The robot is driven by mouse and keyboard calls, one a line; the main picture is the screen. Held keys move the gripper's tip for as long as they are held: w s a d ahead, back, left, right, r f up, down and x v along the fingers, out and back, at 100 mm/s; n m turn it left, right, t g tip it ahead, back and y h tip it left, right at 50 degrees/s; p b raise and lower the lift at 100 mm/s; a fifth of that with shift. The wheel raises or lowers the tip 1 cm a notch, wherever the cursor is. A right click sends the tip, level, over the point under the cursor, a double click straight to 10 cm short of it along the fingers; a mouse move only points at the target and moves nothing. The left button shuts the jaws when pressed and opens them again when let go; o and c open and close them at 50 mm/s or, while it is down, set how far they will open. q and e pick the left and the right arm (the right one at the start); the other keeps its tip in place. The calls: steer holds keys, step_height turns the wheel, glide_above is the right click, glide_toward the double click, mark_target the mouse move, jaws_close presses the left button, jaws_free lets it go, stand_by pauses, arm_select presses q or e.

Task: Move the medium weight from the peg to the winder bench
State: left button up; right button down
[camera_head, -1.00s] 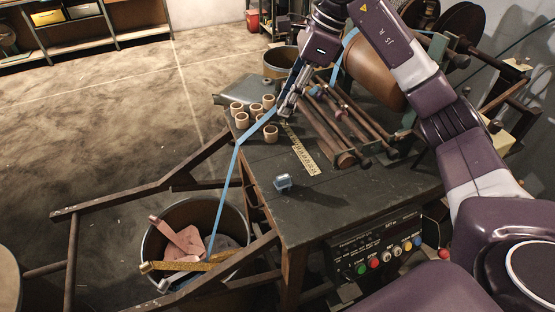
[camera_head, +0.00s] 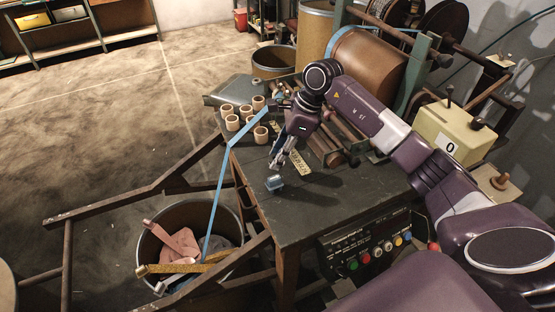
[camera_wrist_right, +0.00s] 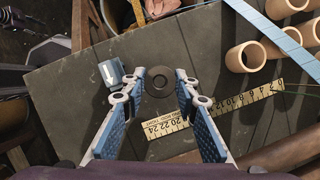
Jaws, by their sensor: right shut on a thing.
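My right gripper (camera_head: 280,163) is over the front part of the dark winder bench (camera_head: 340,203), just behind a small blue-grey block (camera_head: 274,183). In the right wrist view its fingertips (camera_wrist_right: 163,80) are shut on a dark round weight (camera_wrist_right: 159,81) with a centre hole. The weight is over the bench top; whether it touches it I cannot tell. In the head view the weight is too small and dark to make out. My left gripper is not in view.
Several tan cores (camera_head: 229,110) stand on the bench's left. A yellow ruler (camera_wrist_right: 165,125) lies beside the weight. Blue tape (camera_head: 222,180) runs to a bin (camera_head: 187,207) of scraps. A yellow box (camera_head: 446,140) stands at the right. The bench's front is clear.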

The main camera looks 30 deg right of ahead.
step_height(320, 180, down, 2)
steer(key=shift+f, duration=0.15)
steer(key=shift+f, duration=0.25)
steer(key=c, duration=1.8)
jaws_free()
steer(key=shift+r, duration=0.2)
steer(key=shift+d+r, duration=0.1)
steer(key=shift+r, duration=0.15)
steer(key=b+v, duration=0.1)
steer(key=v, duration=1)
steer(key=shift+r, duration=0.25)
